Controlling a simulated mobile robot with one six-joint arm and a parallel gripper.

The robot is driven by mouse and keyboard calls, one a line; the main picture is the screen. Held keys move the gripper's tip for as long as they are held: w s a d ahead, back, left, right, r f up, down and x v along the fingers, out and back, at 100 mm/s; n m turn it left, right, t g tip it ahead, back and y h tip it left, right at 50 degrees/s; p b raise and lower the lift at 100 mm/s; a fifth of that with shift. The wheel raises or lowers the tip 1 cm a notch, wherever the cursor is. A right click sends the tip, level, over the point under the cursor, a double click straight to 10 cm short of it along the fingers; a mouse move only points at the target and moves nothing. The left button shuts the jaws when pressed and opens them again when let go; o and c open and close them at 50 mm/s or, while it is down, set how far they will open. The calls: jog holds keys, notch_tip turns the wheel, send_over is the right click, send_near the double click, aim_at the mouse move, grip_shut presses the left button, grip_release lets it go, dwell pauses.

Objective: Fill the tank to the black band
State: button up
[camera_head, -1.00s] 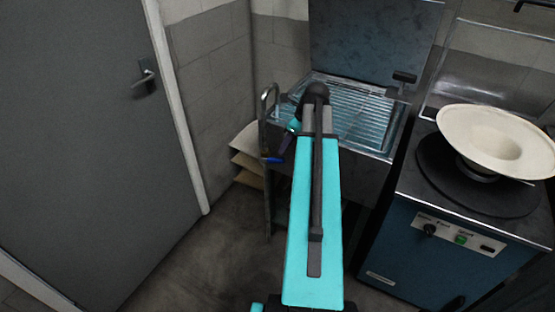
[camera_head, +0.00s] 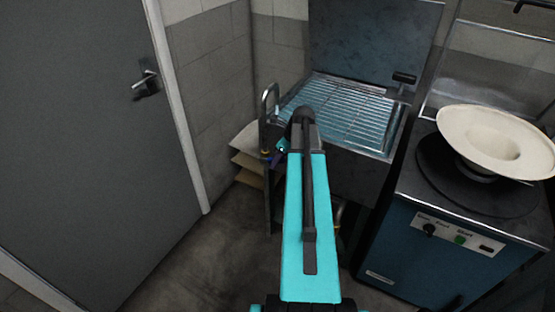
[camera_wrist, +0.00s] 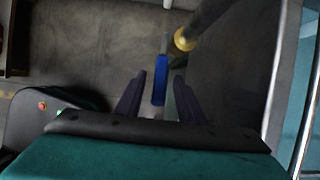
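The tank (camera_head: 391,158) is a metal basin with a wire rack (camera_head: 345,110) over it and its lid (camera_head: 375,40) raised behind. The water level and a black band cannot be made out. A curved chrome pipe (camera_head: 264,105) stands at its left side. A blue lever (camera_wrist: 160,82) lies between the fingers of my gripper (camera_wrist: 157,84) in the wrist view, with gaps beside it. The gripper is open. In the head view my gripper (camera_head: 279,150) is beside the pipe's lower part, partly hidden by my arm.
A blue cabinet (camera_head: 400,262) with a knob and green button stands at the right, carrying a cream hat-shaped piece (camera_head: 470,135). A grey door (camera_head: 75,130) is at far left. Bare floor (camera_head: 200,260) lies between.

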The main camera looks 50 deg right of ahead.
grip_shut()
jog(key=shift+a+f, duration=0.15)
jog(key=shift+a, duration=0.05)
dwell(0.3)
